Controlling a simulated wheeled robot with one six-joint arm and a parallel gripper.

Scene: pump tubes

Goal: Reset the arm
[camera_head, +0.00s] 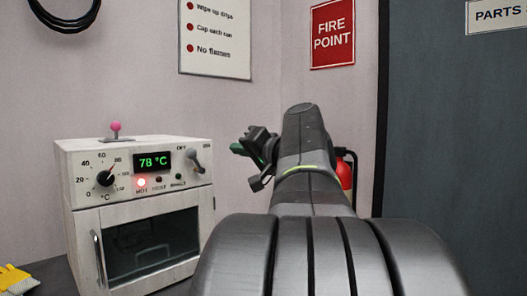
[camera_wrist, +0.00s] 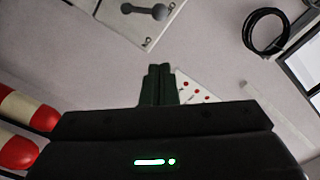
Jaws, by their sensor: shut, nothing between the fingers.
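My arm rises through the middle of the head view, and my gripper (camera_head: 242,150) shows at its end, left of the arm's top and just right of the oven's upper right corner in the picture. In the wrist view my gripper (camera_wrist: 160,72) has its two dark fingers together, with nothing between them. The wall lies behind the fingertips in that view. Part of the gripper is hidden by my own arm in the head view.
A white oven (camera_head: 140,205) reading 78 °C stands at left, its door closed and a red lamp lit. A yellow glove (camera_head: 14,279) lies at lower left. A red extinguisher (camera_head: 345,172) is partly hidden behind my arm. A grey door (camera_head: 455,130) fills the right.

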